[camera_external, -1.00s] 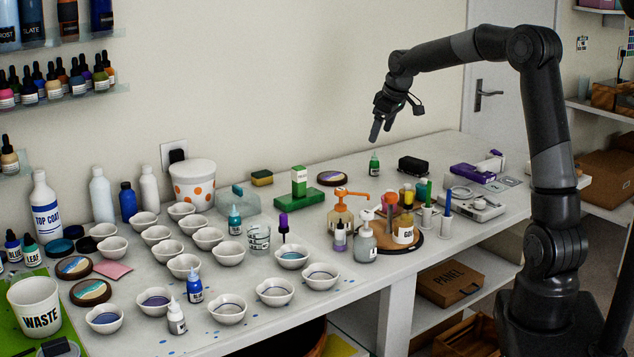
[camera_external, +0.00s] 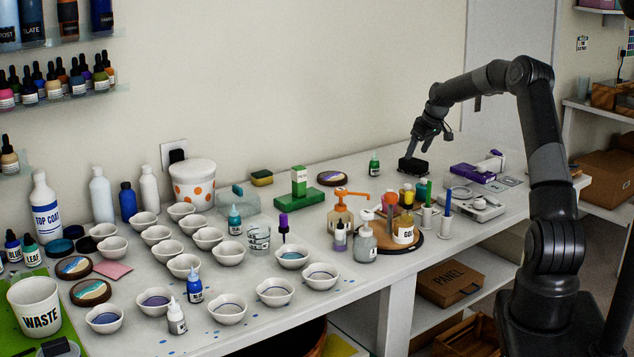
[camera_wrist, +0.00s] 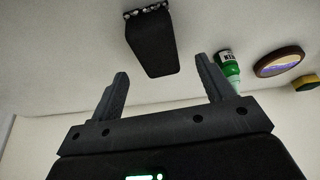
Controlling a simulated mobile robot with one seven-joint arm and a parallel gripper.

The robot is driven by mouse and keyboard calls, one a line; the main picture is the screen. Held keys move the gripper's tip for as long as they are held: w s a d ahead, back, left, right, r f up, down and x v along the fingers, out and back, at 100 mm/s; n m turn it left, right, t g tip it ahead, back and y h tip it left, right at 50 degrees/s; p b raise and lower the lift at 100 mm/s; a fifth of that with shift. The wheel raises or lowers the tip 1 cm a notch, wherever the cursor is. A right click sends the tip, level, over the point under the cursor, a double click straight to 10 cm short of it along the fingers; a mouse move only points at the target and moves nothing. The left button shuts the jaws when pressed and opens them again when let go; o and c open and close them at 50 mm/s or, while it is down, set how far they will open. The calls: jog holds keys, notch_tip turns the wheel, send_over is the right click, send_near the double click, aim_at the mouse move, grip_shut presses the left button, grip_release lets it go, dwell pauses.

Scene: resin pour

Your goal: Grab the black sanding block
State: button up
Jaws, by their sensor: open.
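The black sanding block (camera_external: 414,165) lies on the white table toward the back right, beyond the round wooden board. In the wrist view the black block (camera_wrist: 152,42) shows at the top, ahead of the fingertips and roughly between their lines. My gripper (camera_external: 417,150) is just above the block in the external view, pointing down. In the wrist view my gripper (camera_wrist: 163,82) has its two fingers wide apart with nothing between them. Any gap in height between fingertips and block is hard to judge.
A small green bottle (camera_external: 374,164) stands left of the block; it also shows in the wrist view (camera_wrist: 228,68). A purple box (camera_external: 472,173) lies to the right. Bottles stand on the round wooden board (camera_external: 418,242) in front. The wall is behind.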

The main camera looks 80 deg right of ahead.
aim_at(414, 160)
jog(key=shift+x, duration=2.7)
jog(key=shift+s+f, duration=0.15)
jog(key=shift+f, duration=0.15)
jog(key=shift+c, duration=0.4)
jog(key=c, duration=1)
jog(key=shift+o, duration=0.2)
jog(key=shift+r, duration=0.1)
